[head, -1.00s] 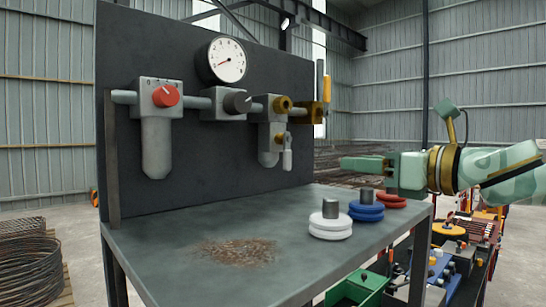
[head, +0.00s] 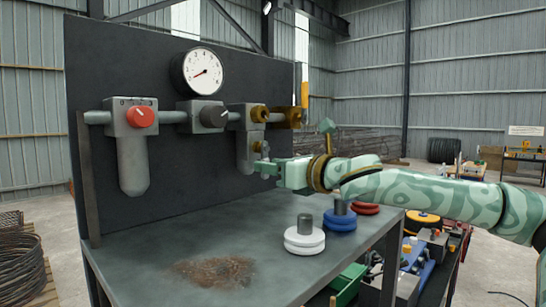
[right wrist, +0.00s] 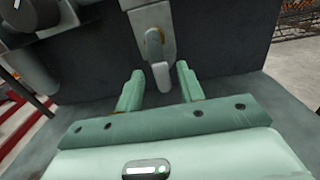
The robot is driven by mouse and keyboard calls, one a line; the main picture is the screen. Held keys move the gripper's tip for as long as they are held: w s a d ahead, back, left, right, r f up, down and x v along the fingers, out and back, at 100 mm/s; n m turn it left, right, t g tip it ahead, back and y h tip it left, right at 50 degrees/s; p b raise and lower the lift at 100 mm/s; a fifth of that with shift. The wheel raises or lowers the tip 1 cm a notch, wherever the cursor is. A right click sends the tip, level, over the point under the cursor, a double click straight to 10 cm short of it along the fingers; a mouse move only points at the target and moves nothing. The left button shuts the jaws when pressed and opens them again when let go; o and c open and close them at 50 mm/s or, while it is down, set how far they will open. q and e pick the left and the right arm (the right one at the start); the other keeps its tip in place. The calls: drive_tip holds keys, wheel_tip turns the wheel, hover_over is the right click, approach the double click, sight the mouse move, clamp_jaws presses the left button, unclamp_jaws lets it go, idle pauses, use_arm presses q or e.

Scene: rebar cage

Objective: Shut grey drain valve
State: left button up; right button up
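The grey drain valve (head: 264,150) is a small lever with a brass fitting on the third unit (head: 244,145) of the pipe row. My right gripper (head: 268,168) is close to it in the head view and partly covers it. In the right wrist view my right gripper (right wrist: 159,72) is open. A pale rounded grey end (right wrist: 161,77) shows between its two fingers, with apparent space on both sides. A grey oval part (right wrist: 153,42) is above it. I cannot tell whether the fingers touch anything. My left gripper is out of view.
A dark back panel (head: 95,70) stands behind the pipe row, which carries a red knob (head: 141,117), a dark knob (head: 214,115) and a gauge (head: 203,72). White (head: 304,240), blue (head: 339,218) and red (head: 365,208) discs are on the bench (head: 150,285).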

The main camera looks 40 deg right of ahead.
drive_tip(key=shift+w, duration=0.3)
clamp_jaws()
